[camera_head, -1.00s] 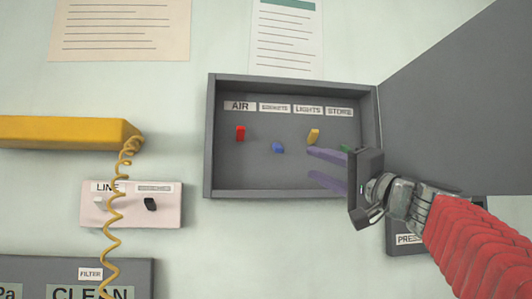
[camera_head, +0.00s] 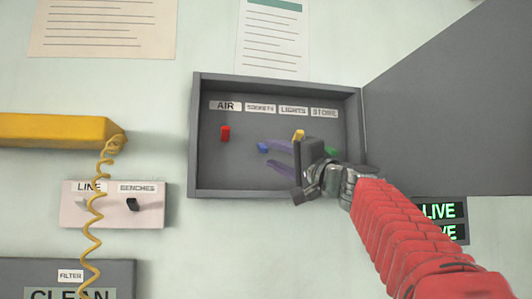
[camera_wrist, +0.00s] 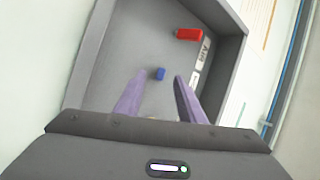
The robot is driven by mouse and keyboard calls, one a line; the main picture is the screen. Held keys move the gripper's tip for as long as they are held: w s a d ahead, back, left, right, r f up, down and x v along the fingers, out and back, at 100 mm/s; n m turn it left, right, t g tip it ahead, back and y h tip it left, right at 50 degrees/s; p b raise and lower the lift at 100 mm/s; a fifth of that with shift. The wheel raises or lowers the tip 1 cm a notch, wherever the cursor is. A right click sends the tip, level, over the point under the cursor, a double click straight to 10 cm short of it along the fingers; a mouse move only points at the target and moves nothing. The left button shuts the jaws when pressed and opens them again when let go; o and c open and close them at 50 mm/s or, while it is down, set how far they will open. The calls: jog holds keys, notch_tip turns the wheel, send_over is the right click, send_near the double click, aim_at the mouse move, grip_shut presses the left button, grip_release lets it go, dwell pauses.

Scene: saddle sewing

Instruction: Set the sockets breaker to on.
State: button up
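The sockets breaker is a blue lever (camera_head: 262,147) below the "SOCKETS" label (camera_head: 260,107) in the open grey breaker box (camera_head: 197,150). It sits lower than the red and yellow levers. My gripper (camera_head: 270,154) is inside the box opening, its two purple fingers apart and pointing left, with the tips by the blue lever. In the wrist view, the blue lever (camera_wrist: 160,73) shows beyond and between the open fingers (camera_wrist: 160,80). Nothing is held. I cannot tell whether a finger touches the lever.
A red lever (camera_head: 225,133) is to the left, under "AIR". A yellow lever (camera_head: 298,135) and a green lever (camera_head: 333,151) are to the right, close to my gripper. The box door (camera_head: 450,100) stands open to the right. A "LIVE" panel (camera_head: 438,211) is below it.

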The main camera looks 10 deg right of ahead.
aim_at(262, 148)
jog(key=shift+x, duration=1.85)
jog(key=shift+c, duration=0.6)
grip_shut()
